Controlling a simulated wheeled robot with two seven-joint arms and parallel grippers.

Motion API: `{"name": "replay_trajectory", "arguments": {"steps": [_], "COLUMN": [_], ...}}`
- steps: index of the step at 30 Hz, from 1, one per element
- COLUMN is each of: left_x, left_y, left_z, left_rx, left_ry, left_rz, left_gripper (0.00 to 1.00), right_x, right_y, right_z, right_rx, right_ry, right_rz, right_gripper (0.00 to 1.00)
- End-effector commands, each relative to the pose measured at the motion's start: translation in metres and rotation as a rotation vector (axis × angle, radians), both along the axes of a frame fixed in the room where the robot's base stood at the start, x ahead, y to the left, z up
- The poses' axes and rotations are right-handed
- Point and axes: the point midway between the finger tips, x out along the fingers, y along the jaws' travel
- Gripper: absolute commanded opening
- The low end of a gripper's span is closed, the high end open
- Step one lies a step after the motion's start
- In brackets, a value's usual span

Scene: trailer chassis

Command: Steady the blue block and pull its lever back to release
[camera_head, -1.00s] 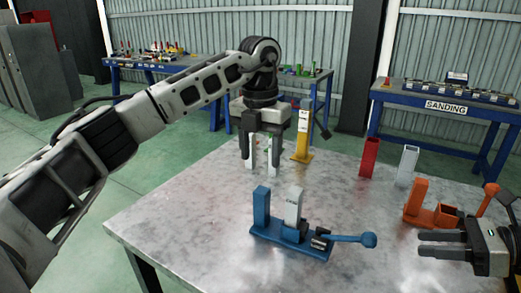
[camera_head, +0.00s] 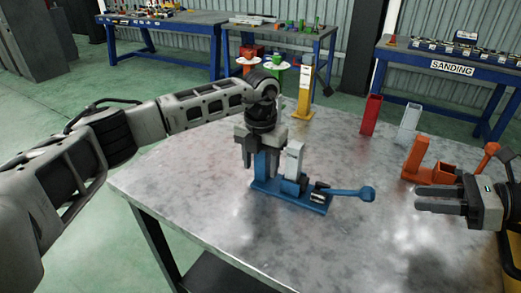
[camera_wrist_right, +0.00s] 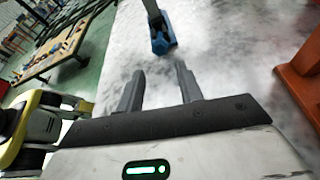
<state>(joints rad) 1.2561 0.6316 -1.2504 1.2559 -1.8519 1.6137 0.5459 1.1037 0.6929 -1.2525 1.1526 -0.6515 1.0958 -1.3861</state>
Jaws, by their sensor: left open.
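The blue block (camera_head: 293,198) sits on the metal table. It has a blue upright post (camera_head: 266,168) at its left end, a pale grey upright beside it, and a blue lever (camera_head: 345,192) with a round knob pointing right. My left gripper (camera_head: 261,158) is open, pointing down over the blue post, with its fingers at the post's sides. I cannot tell whether they touch it. My right gripper (camera_head: 438,200) is open and empty, right of the knob and apart from it. In the right wrist view, a blue part (camera_wrist_right: 163,42) shows beyond the parted fingers (camera_wrist_right: 160,88).
An orange block with a lever (camera_head: 430,172) stands close behind my right gripper. A red post (camera_head: 371,114), a white post (camera_head: 409,122) and a yellow fixture (camera_head: 304,95) stand at the back of the table (camera_head: 190,170). The front middle of the table is clear.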

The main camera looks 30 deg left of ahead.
Motion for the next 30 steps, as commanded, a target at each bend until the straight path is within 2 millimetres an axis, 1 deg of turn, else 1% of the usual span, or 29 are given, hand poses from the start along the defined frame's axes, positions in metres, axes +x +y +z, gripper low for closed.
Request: {"name": "replay_trajectory", "arguments": {"steps": [3,10,11,12,14,15,16,17,18,20,21,22,26,28,30], "left_x": [0.000,0.000,0.000,0.000,0.000,0.000,0.000,0.000,0.000,0.000,0.000,0.000,0.000,0.000,0.000], "left_y": [0.000,0.000,0.000,0.000,0.000,0.000,0.000,0.000,0.000,0.000,0.000,0.000,0.000,0.000,0.000], "left_z": [-0.004,-0.005,-0.004,-0.004,-0.004,-0.004,-0.004,-0.004,-0.004,-0.004,-0.004,-0.004,-0.004,-0.004,-0.004], "left_rx": [-0.001,-0.001,-0.001,-0.001,-0.001,-0.001,-0.001,-0.001,-0.001,-0.001,-0.001,-0.001,-0.001,-0.001,-0.001], "left_ry": [0.000,0.000,0.000,0.000,0.000,0.000,0.000,0.000,0.000,0.000,0.000,0.000,0.000,0.000,-0.001], "left_rz": [-0.001,-0.001,-0.001,-0.001,-0.001,-0.001,-0.001,-0.001,-0.001,-0.001,-0.001,-0.001,-0.001,-0.001,-0.001], "left_gripper": [0.55,0.55,0.49,0.38,0.21,0.10,0.02,0.00,0.00,0.00,0.00,0.00,0.00,0.00,0.00], "right_x": [0.000,0.000,0.000,0.000,0.000,0.000,0.000,0.000,0.000,0.000,0.000,0.000,0.000,0.003,0.011], "right_y": [0.000,0.000,0.000,0.000,0.000,0.000,0.000,0.000,0.000,0.000,0.000,0.000,0.001,0.007,0.020], "right_z": [0.000,0.000,0.000,0.000,0.000,0.000,0.000,0.000,0.000,0.000,0.000,0.000,0.000,0.000,0.000], "right_rx": [0.000,0.000,0.000,0.000,0.000,0.000,0.000,0.000,0.000,0.000,0.000,0.000,0.000,0.000,-0.001], "right_ry": [0.000,0.000,0.000,0.000,0.000,0.000,0.000,0.000,0.000,0.000,0.000,0.000,-0.003,-0.028,-0.087], "right_rz": [0.000,0.000,0.000,0.000,0.000,0.000,0.000,0.000,0.000,0.000,0.000,0.000,-0.001,-0.005,-0.018], "right_gripper": [0.36,0.36,0.36,0.36,0.36,0.36,0.36,0.36,0.34,0.17,0.06,0.00,0.00,0.00,0.00]}}
